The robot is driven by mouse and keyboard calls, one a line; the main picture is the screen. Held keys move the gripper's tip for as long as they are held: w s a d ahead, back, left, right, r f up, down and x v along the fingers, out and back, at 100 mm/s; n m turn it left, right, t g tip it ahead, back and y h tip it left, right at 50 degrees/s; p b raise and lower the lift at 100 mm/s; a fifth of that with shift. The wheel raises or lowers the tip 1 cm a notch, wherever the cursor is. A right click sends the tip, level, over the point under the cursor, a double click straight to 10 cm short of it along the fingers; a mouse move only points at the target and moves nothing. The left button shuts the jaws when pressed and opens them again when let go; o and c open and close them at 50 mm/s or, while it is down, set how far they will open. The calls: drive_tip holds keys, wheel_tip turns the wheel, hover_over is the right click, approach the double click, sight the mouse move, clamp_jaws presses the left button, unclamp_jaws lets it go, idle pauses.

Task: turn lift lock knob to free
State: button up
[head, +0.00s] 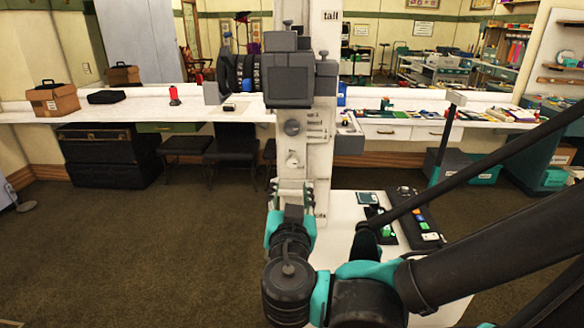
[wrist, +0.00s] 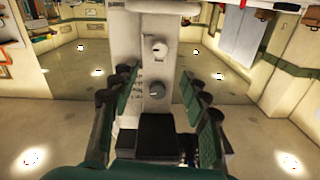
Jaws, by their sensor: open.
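A tall white post (head: 318,165) stands ahead with a grey box-shaped head unit on it and the word "tall" near its top. Two round knobs sit one above the other on its front: a grey upper knob (head: 292,127) and a paler lower knob (head: 293,160). The small lettering beside them is unreadable, so I cannot tell which is the lift lock. Two knobs also show on the post in the wrist view, one high (wrist: 159,50) and one low (wrist: 157,90). My gripper (head: 291,188) is open and empty, below the lower knob in the head view.
A white table (head: 345,205) at the post's foot holds dark trays and small items. A long white counter (head: 120,108) runs behind, with a cardboard box (head: 53,98) at left and several small things at right. Carpet at left (head: 120,250) is clear.

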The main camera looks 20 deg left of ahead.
sight(292, 164)
drive_tip(key=x, duration=1)
drive_tip(key=shift+w, duration=0.35)
drive_tip(key=shift+c, duration=0.2)
clamp_jaws()
